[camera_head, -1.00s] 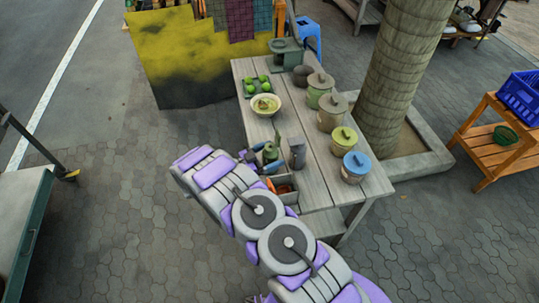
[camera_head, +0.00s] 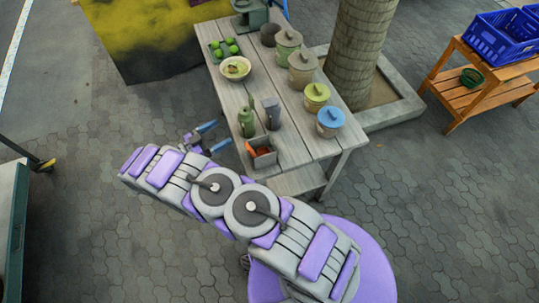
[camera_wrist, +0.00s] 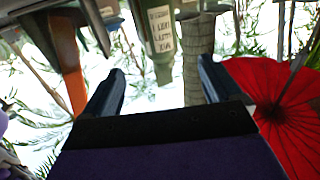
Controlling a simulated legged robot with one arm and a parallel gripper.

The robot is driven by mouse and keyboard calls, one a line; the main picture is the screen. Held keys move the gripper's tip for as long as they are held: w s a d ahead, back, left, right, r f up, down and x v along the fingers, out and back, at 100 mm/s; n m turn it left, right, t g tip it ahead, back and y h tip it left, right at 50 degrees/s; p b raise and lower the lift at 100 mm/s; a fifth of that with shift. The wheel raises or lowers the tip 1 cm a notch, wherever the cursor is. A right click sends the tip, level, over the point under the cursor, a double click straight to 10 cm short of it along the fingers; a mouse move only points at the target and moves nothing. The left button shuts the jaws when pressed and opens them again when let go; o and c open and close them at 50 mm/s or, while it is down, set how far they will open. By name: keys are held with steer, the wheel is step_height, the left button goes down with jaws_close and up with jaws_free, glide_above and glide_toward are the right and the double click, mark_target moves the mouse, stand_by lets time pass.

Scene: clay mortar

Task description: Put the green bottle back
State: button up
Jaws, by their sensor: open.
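The green bottle (camera_head: 246,122) stands upright on the wooden table (camera_head: 228,100), near its left edge, beside a dark grey container (camera_head: 271,112) and behind a small box (camera_head: 262,160). My gripper (camera_head: 215,136) is just off the table's left edge, to the left of the bottle and apart from it. Its blue fingers are spread with nothing between them. In the wrist view, which looks upside down, the bottle (camera_wrist: 160,40) with pale labels appears ahead, between and beyond the open fingers (camera_wrist: 162,75). Its far end is cut off by the frame.
The box holds something orange. A bowl (camera_head: 235,68), a tray of green fruit (camera_head: 224,47) and several lidded pots, including a blue-lidded one (camera_head: 330,122), stand on the table. A pillar (camera_head: 355,50) rises behind. Paving left of the table is open.

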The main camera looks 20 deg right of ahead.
steer(key=w+a+r+n+t+y, duration=0.3)
steer(key=w+r+t+y, duration=0.45)
steer(key=w+r, duration=0.8)
steer(key=w+a+r+n+y, duration=0.1)
steer(key=a+r+n+y, duration=0.2)
steer(key=r+n+y, duration=0.55)
steer(key=s+d+r+n+g+y, duration=0.1)
steer(key=s+r+g+y, duration=0.2)
steer(key=s, duration=0.5)
steer(key=s+d+r+n+g+y, duration=0.15)
steer(key=s+r, duration=0.25)
steer(key=s, duration=0.5)
steer(key=s+d+f+g+h, duration=0.1)
steer(key=s+d+g, duration=0.2)
steer(key=s, duration=1)
steer(key=s+d+f+g+h, duration=0.1)
steer(key=s+d+g, duration=0.2)
steer(key=s+d, duration=0.4)
steer(key=s+d+f+n+g+h, duration=0.1)
steer(key=s+d+g, duration=0.2)
steer(key=s, duration=1.5)
steer(key=shift+s+d, duration=0.3)
steer(key=shift+d, duration=0.8)
